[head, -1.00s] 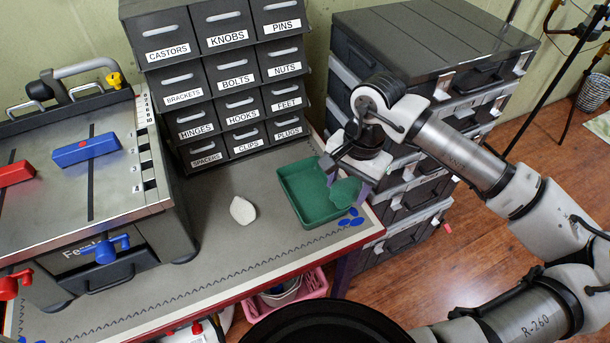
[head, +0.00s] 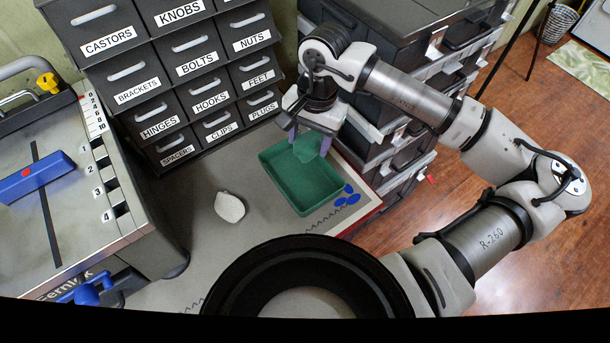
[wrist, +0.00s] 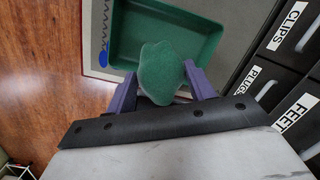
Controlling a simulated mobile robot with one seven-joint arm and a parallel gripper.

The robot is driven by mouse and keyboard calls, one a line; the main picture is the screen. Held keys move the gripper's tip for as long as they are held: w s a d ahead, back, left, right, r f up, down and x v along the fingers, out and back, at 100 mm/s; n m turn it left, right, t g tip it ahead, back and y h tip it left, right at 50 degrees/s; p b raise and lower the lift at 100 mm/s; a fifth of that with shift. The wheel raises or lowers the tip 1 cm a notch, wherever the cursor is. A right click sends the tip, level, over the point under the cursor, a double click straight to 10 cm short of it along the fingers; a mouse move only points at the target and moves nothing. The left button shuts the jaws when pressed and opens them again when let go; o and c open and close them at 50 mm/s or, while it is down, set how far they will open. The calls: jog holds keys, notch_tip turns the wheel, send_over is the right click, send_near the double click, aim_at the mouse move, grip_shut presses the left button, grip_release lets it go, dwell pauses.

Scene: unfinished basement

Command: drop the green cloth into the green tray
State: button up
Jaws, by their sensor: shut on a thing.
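The green tray (head: 301,190) sits on the grey bench mat in front of the drawer cabinet. The green cloth (head: 307,151) hangs from my gripper (head: 310,141) above the back part of the tray. In the wrist view my gripper (wrist: 162,86) has its two purple fingers on either side of the cloth (wrist: 160,70), shut on it. Beyond the cloth, the tray (wrist: 207,49) shows with a bare floor. How high the cloth hangs above the tray is hard to tell.
A white cloth-like piece (head: 229,207) lies left of the tray. Several blue ovals (head: 348,196) lie by the tray's right side. The labelled drawer cabinet (head: 185,80) stands behind, dark stacked cases (head: 400,130) to the right, and a grey machine (head: 80,190) at the left.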

jog(key=shift+f+b, duration=0.35)
jog(key=shift+f, duration=1.05)
jog(key=o, duration=1)
jog(key=shift+o, duration=0.2)
notch_tip(320, 180, up, 14)
jog(key=d+b, duration=0.1)
jog(key=b, duration=0.1)
jog(key=shift+w+d+b, duration=0.15)
jog(key=shift+w+b, duration=0.2)
jog(key=shift+w, duration=0.05)
jog(key=shift+s+f, duration=0.1)
jog(key=shift+f, duration=0.1)
